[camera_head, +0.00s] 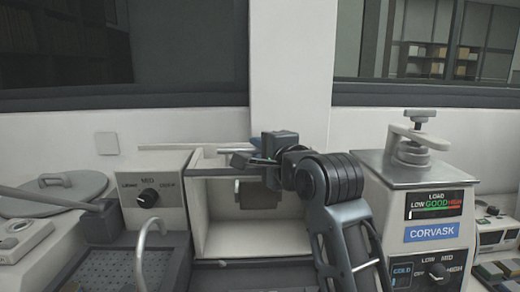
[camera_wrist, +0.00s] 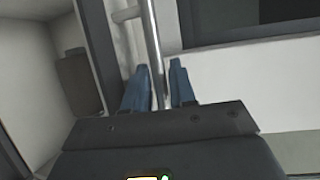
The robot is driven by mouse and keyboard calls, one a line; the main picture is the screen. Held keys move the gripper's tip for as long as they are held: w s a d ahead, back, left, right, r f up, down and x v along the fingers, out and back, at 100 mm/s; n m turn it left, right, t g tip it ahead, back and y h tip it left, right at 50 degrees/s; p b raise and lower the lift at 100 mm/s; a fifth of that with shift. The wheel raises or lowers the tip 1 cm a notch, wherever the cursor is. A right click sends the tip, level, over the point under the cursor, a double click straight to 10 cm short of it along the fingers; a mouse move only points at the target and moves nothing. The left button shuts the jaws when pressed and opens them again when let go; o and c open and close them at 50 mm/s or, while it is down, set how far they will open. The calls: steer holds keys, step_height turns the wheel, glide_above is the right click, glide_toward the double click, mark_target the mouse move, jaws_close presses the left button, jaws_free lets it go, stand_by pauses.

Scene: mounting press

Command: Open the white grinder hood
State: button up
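The white grinder housing (camera_head: 228,239) stands in the middle of the head view, its front open on a pale interior with a brownish block (camera_head: 257,196) inside. A thin white panel edge (camera_head: 190,147) lies level along its top, apparently the hood seen nearly edge-on in a raised position. A metal handle bar (camera_head: 236,151) shows at that edge, left of my gripper (camera_head: 262,158). In the wrist view the bar (camera_wrist: 153,40) runs between the two blue fingers of my gripper (camera_wrist: 159,64). The fingers are close around it and look shut on it; exact contact is hard to see.
A control box with a black knob (camera_head: 148,197) stands left of the housing. A curved metal tap (camera_head: 141,245) rises in front of it. The Corvask press (camera_head: 432,205) stands close on the right of my arm. A round lid (camera_head: 55,190) lies far left. A wall is behind.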

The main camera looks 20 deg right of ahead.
jaws_close()
stand_by(0.4)
steer(key=shift+s+f, duration=0.15)
steer(key=shift+s, duration=0.05)
steer(key=s+a+n+t+b, duration=0.1)
steer(key=s+a+t+b, duration=0.1)
steer(key=s+b, duration=0.4)
steer(key=shift+s+a+f+t+y, duration=0.2)
steer(key=shift+s+f+t+y, duration=0.2)
steer(key=shift+s+t, duration=0.3)
